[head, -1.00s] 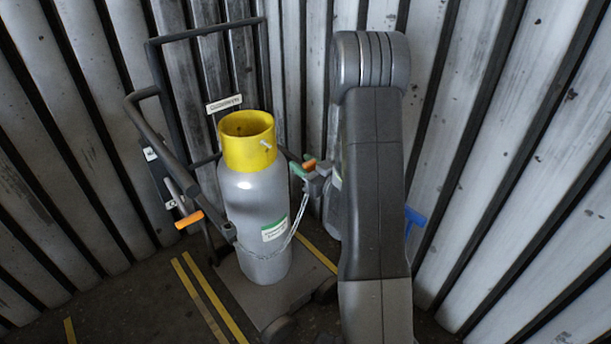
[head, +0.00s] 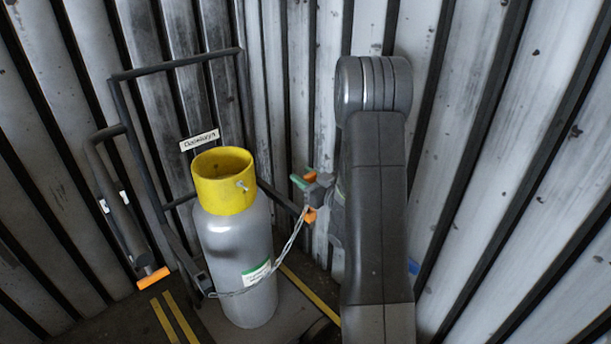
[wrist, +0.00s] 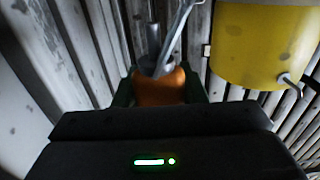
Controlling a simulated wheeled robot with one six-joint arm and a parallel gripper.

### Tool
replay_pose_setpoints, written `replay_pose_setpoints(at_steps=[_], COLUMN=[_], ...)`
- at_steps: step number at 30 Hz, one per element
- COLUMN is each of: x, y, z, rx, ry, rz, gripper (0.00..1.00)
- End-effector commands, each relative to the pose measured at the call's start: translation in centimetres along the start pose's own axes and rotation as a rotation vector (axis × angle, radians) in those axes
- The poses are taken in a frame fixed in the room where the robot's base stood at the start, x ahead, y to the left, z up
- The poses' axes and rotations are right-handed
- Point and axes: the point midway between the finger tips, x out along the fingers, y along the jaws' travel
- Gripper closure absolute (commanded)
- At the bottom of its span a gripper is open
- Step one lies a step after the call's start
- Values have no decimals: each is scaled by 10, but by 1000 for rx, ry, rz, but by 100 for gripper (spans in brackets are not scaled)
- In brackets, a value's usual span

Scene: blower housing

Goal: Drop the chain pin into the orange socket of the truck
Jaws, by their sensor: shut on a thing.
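My gripper (head: 306,182), grey with green fingers, is shut to the right of the cylinder's yellow collar. In the wrist view an orange piece (wrist: 160,88) sits between the green fingers and appears to be the chain pin's grip. The chain (head: 288,246) runs across the grey cylinder (head: 232,248) and up to just below my gripper. The orange socket (head: 310,215) appears to be at the end of the truck's right rail, just below my gripper; its opening is not clear. The pin looks above the socket; contact cannot be told.
The cylinder's yellow collar (head: 222,186) has a small metal stub on its right and also shows in the wrist view (wrist: 262,45). The truck's dark frame (head: 178,62) stands behind. Another orange part (head: 152,278) is at lower left. Corrugated walls close in both sides.

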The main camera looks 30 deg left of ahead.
Motion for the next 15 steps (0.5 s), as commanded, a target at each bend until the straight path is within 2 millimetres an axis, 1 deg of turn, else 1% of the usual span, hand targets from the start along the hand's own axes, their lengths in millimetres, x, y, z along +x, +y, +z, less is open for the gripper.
replay_pose_setpoints(at_steps=[1,15], x=[0,0], y=[0,0], z=[5,33], rx=[0,1], ry=[0,0], rz=[0,0], gripper=[86,86])
